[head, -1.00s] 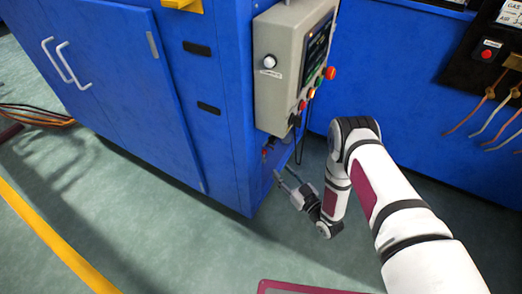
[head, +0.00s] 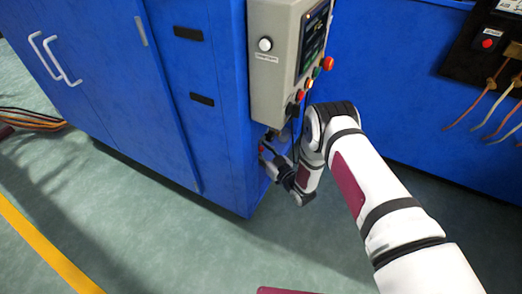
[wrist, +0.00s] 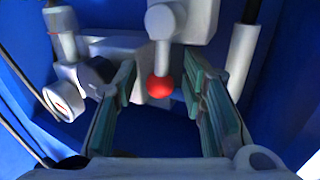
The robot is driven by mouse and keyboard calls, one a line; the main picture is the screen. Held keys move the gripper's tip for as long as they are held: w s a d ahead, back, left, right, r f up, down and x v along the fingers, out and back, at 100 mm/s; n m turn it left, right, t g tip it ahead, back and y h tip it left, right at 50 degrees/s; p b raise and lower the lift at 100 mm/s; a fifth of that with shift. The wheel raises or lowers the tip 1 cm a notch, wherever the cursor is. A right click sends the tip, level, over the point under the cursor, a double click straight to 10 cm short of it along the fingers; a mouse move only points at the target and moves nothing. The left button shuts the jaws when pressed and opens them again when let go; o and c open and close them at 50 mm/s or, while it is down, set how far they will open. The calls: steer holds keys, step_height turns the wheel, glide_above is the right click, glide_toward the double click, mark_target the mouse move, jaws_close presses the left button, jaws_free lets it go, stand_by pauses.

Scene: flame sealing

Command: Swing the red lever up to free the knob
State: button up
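The lever's red ball end (wrist: 160,87) hangs at the bottom of a pale grey stem in the wrist view. It lies between the two green-padded fingers of my gripper (wrist: 160,98), with a gap on each side. My gripper is open and also shows in the head view (head: 270,165), low at the corner of the blue cabinet, under the grey control box. A small red spot (head: 262,149) shows there beside the fingers. I cannot make out which part is the knob.
A round gauge (wrist: 62,99) on a grey fitting sits left of the fingers. A grey cylinder (wrist: 241,60) stands to the right. The blue cabinet (head: 222,150) and the control box (head: 275,70) stand close to the arm. The floor in front is clear.

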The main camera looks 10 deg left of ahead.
jaws_close()
steer(key=shift+s+a+n+y, duration=0.15)
steer(key=shift+s+n+y, duration=0.25)
steer(key=shift+n, duration=0.4)
jaws_free()
steer(key=v, duration=1.2)
steer(key=shift+f, duration=0.1)
